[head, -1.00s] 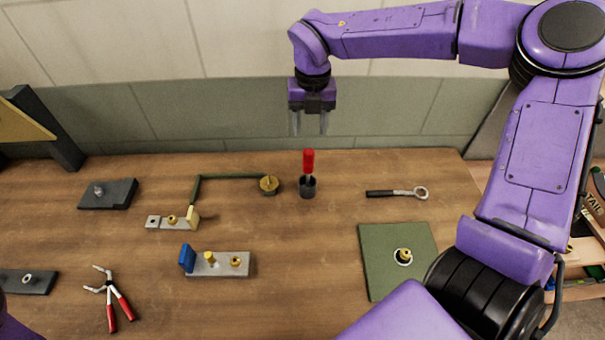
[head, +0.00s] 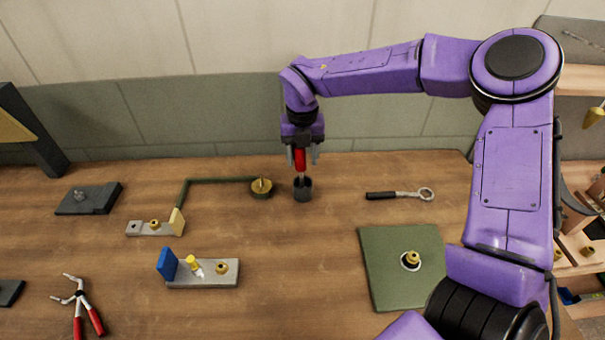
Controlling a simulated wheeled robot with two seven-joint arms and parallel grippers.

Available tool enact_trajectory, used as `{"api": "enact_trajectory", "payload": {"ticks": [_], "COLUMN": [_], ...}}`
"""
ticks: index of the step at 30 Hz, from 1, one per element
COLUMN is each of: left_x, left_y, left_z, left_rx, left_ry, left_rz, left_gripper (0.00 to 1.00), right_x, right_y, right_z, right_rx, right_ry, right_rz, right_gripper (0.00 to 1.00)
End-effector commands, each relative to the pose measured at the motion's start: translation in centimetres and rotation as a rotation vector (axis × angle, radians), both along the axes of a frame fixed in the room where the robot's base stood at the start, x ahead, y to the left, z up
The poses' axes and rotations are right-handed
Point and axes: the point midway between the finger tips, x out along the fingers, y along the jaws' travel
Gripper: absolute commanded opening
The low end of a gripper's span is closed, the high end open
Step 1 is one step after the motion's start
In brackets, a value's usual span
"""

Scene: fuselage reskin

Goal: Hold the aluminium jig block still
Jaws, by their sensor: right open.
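A grey metal block with a blue upright plate at its left end, which looks like the aluminium jig block (head: 212,281), lies on the table at centre left. A yellow pin with a pale tip (head: 193,261) leans on its top, and a brass bushing (head: 222,268) sits to the right of it. Neither gripper touches the block. My right gripper (head: 300,160) is at the back of the table, well away from the block, open with its fingers either side of a red handle (head: 300,157). The handle stands in a dark cup (head: 303,191). My left gripper is out of view.
A smaller grey block (head: 145,230) has a green arm reaching to a brass disc (head: 262,189). Red-handled pliers (head: 81,300) lie front left. A ratchet-like tool (head: 398,195) and a green mat (head: 385,270) with a brass fitting are at right. Mid-table is clear.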

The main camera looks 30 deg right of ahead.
Motion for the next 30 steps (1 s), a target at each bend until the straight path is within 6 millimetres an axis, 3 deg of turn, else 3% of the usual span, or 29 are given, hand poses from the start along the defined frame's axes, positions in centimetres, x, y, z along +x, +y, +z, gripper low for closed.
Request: {"api": "enact_trajectory", "payload": {"ticks": [2,6,7,14,30], "left_x": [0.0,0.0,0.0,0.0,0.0], "left_y": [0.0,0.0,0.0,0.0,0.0], "left_z": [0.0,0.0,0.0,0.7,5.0], "left_rx": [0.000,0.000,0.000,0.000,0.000], "left_ry": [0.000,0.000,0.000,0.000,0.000], "left_rz": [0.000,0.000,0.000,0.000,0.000], "left_gripper": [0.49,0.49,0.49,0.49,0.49], "right_x": [0.0,0.0,0.0,0.0,0.0], "right_y": [0.0,0.0,0.0,0.0,0.0], "right_z": [0.1,0.1,0.1,0.9,6.2], "right_rx": [0.000,0.000,0.000,0.000,0.001], "right_ry": [0.000,0.000,0.000,-0.002,-0.002], "right_rz": [0.000,0.000,0.000,0.000,0.000], "right_gripper": [0.51,0.06,0.00,0.00,0.00]}}
